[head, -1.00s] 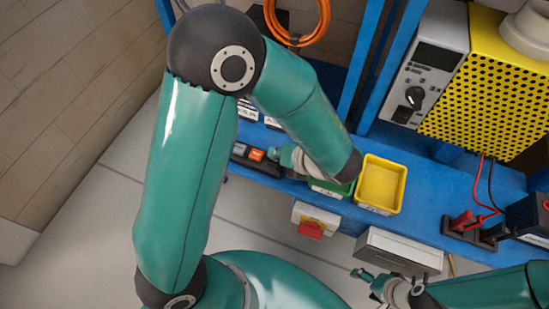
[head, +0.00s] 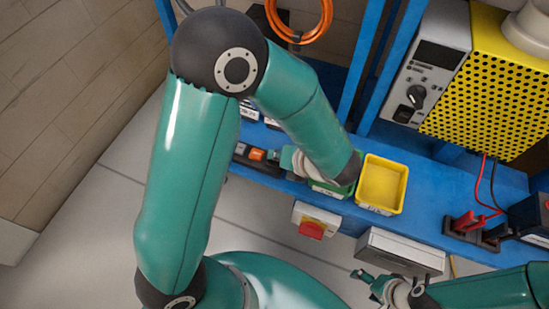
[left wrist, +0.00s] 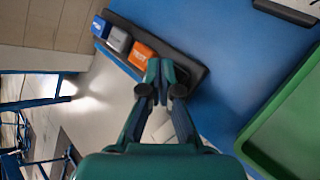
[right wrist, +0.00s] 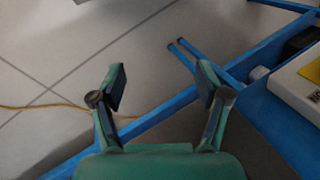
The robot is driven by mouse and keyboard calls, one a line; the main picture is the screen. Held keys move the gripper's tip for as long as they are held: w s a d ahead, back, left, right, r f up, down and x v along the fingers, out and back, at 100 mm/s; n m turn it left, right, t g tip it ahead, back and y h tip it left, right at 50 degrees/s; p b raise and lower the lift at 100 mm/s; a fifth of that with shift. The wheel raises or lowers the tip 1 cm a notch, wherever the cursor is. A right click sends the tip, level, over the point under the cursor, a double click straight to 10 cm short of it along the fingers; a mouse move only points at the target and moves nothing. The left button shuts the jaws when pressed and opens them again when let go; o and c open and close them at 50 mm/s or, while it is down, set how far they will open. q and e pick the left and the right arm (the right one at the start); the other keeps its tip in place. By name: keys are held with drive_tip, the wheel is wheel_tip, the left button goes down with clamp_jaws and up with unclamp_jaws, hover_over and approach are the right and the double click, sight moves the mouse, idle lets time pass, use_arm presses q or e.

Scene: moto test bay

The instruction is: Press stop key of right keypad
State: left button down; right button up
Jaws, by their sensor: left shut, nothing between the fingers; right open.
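A black keypad (left wrist: 195,71) lies on the blue bench in the left wrist view, with a blue key (left wrist: 100,27), a grey key (left wrist: 119,40) and an orange key marked TEST (left wrist: 141,54) in a row. It shows partly in the head view (head: 241,152). My left gripper (left wrist: 160,68) is shut and empty, its tips over the keypad just beside the orange key. The fingers hide that part of the keypad, and I see no stop label. I cannot tell whether the tips touch it. My right gripper (right wrist: 160,82) is open and empty, over the floor and bench edge.
A green bin (left wrist: 290,125) stands right of my left gripper, with a yellow bin (head: 382,184) beside it. A red switch (head: 312,230) is on the bench front. A grey box (head: 400,252) is near my right gripper. A yellow cable (right wrist: 45,107) lies below.

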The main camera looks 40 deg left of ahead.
sight(276, 162)
use_arm(q)
drive_tip(key=shift+f, duration=0.35)
idle(0.5)
drive_tip(key=shift+r+p, duration=0.7)
drive_tip(key=shift+r, duration=0.25)
wheel_tip(276, 162, up, 5)
drive_tip(key=p, duration=0.4)
drive_tip(key=shift+p, duration=0.35)
drive_tip(key=shift+s, duration=0.1)
